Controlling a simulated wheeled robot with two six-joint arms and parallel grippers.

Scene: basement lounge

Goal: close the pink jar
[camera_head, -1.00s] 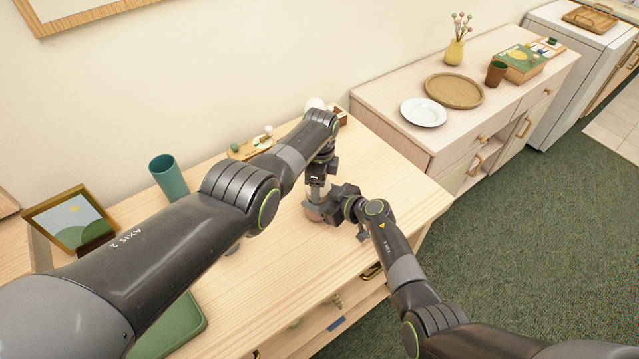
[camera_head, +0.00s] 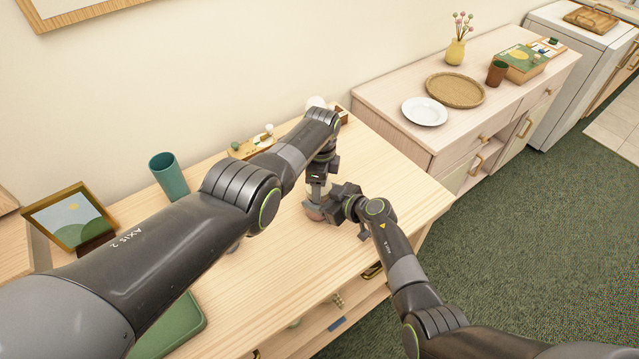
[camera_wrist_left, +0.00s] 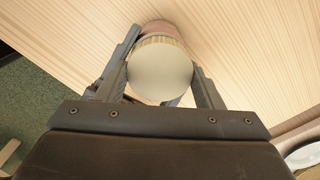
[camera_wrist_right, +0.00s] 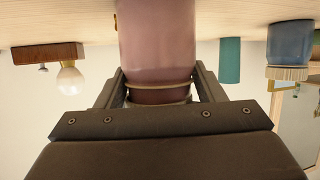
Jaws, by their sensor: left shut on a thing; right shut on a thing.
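The pink jar (camera_head: 314,213) stands upright on the wooden table, mostly hidden by my grippers in the head view. My right gripper (camera_head: 332,209) comes from the right and is shut on the jar's body. In the right wrist view the pink jar (camera_wrist_right: 157,40) sits between the fingers, with a thin band near its rim. My left gripper (camera_head: 317,197) points down over the jar and is shut on a round pale lid (camera_wrist_left: 160,75) with a wood-coloured edge. The lid lies over the jar's mouth; I cannot tell whether it is fully seated.
On the table (camera_head: 265,290) are a teal cup (camera_head: 169,177), a picture frame (camera_head: 72,219) and a green tray (camera_head: 172,328). A blue jar (camera_wrist_right: 290,42) and a bulb on a wooden base (camera_wrist_right: 70,80) show behind. A cabinet with a white plate (camera_head: 424,111) stands right.

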